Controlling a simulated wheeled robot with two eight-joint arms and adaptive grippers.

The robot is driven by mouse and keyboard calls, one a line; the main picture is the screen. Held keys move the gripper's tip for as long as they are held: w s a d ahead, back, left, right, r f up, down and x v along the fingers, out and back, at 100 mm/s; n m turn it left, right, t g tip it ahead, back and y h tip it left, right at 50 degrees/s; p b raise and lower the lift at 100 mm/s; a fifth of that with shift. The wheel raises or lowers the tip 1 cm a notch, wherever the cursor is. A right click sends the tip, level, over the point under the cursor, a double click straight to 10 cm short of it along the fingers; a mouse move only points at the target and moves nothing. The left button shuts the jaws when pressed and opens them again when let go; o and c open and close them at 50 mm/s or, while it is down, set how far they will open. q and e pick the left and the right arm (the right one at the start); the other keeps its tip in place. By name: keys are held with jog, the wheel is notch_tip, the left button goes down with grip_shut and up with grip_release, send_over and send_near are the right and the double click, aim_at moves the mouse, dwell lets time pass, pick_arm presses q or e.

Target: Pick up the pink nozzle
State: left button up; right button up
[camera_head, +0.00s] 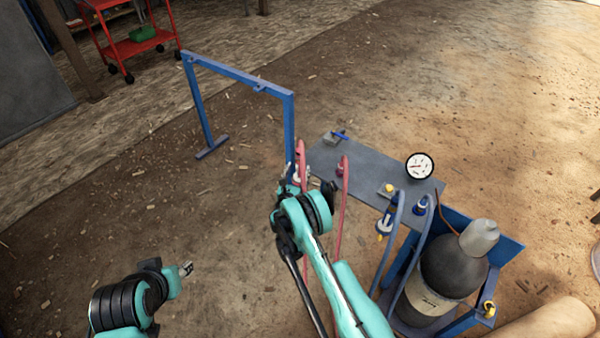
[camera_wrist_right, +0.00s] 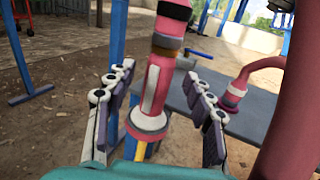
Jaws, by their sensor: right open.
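The pink nozzle (camera_wrist_right: 152,92) stands nearly upright in the right wrist view, with dark and brass-coloured bands. My right gripper (camera_wrist_right: 160,84) is open, with one finger on each side of the nozzle and visible gaps between. In the head view the right gripper (camera_head: 300,181) is at the left end of the grey table, mostly hidden by its own wrist. A second pink fitting (camera_wrist_right: 236,93) with a pink hose is at the right in the wrist view. My left gripper (camera_head: 184,269) is low over the ground at the lower left, too small to read.
The grey table (camera_head: 370,180) carries a pressure gauge (camera_head: 419,166) and blue fittings. A gas cylinder (camera_head: 449,268) stands in a blue frame at the right. A blue metal frame (camera_head: 237,73) rises behind the gripper. A red cart (camera_head: 128,47) is far back left. Open ground lies left.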

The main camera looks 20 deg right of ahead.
aim_at(299, 166)
jog(key=b+x, duration=0.1)
jog(key=x, duration=0.3)
jog(key=shift+f, duration=0.15)
grip_shut()
notch_tip(299, 166, up, 18)
jog(key=p, duration=0.5)
jog(key=shift+p, duration=0.35)
dwell(2.2)
